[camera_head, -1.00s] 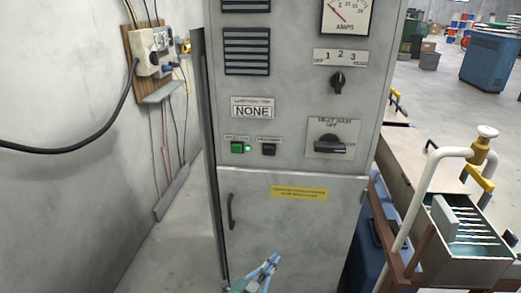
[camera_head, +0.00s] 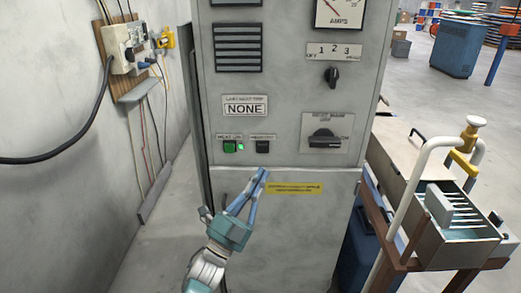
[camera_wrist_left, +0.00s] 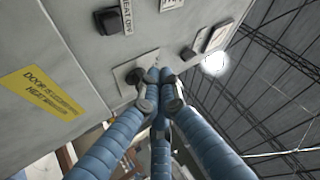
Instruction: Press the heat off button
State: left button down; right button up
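The heat off button is a black square button (camera_head: 262,147) under a small label on the grey cabinet front. My right gripper is not in view.
The cabinet also carries a rotary main switch (camera_head: 324,139), a small selector knob (camera_head: 332,76) and a yellow label (camera_head: 294,188). A cart with a metal tray (camera_head: 455,250) stands to the right. A wall-mounted box with cables (camera_head: 125,48) is at left.

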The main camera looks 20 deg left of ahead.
aim_at(262, 149)
pick_arm(q)
jog(key=shift+w, duration=0.15)
jog(key=w+b, duration=0.1)
jog(key=w, duration=0.1)
jog(key=w+a+b, duration=0.1)
jog(key=w+b, duration=0.1)
jog(key=w, duration=0.1)
jog(key=w+a+b, duration=0.1)
jog(key=w, duration=0.2)
jog(key=shift+w+a+f, duration=0.1)
jog(key=shift+w+a, duration=0.05)
jog(key=shift+a, duration=0.1)
dwell(1.3)
jog(key=shift+w+a+b, duration=0.1)
jog(key=shift+w+b, duration=0.3)
jog(key=shift+b, duration=0.25)
